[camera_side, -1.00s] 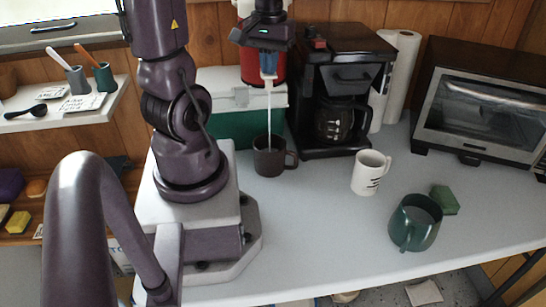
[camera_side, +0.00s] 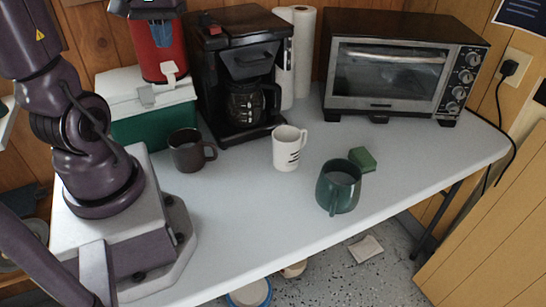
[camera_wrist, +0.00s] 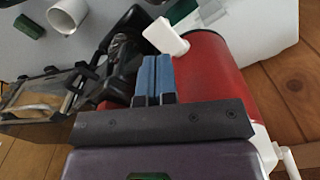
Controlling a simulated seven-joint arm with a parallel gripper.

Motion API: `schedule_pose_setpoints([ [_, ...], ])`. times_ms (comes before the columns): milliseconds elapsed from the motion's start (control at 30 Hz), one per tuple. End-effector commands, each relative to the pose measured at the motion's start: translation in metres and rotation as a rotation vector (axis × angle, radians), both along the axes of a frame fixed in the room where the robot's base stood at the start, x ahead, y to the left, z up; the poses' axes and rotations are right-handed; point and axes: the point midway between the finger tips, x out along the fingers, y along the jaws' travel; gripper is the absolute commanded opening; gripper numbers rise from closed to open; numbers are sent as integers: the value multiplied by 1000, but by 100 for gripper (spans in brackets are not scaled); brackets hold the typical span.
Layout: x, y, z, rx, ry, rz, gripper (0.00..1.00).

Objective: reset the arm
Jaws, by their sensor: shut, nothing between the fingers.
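My gripper (camera_wrist: 154,78) is shut, its blue fingers together with nothing between them. The jug's white spigot (camera_side: 170,72) is clear of the fingers in the side view. In the wrist view, the spigot (camera_wrist: 165,37) shows just beyond the fingertips, and the red jug (camera_wrist: 215,75) lies to their right. A dark mug (camera_side: 187,153) stands upright on the table below; its contents cannot be told.
The jug sits on a green and white cooler (camera_side: 125,82). A coffee maker (camera_side: 205,85), paper towel roll (camera_side: 304,50) and toaster oven (camera_side: 390,75) stand along the back. A white mug (camera_side: 287,150), green mug (camera_side: 326,195) and green sponge (camera_side: 362,158) are on the table. The front centre is clear.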

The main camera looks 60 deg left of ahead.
Motion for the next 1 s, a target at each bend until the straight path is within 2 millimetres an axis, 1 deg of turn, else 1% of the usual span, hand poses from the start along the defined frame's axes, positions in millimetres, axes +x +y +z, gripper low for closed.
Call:
schedule_pose_setpoints([
  [33,-1,-3,-4,2,-3,-21,0],
  [67,0,-6,-5,10,-13,-42,0],
  [167,11,-29,0,51,-57,-163,0],
  [267,26,-66,9,110,-127,-350,0],
  [300,31,-83,13,134,-159,-428,0],
  [367,35,-108,19,166,-209,-549,0],
  [400,37,-125,22,186,-243,-627,0],
  [500,36,-162,30,225,-325,-798,0],
  [600,32,-188,37,244,-388,-916,0],
  [733,30,-204,43,253,-433,-994,0],
  [833,30,-208,44,250,-439,-1011,0],
  [1000,30,-208,44,249,-438,-1010,0],
])
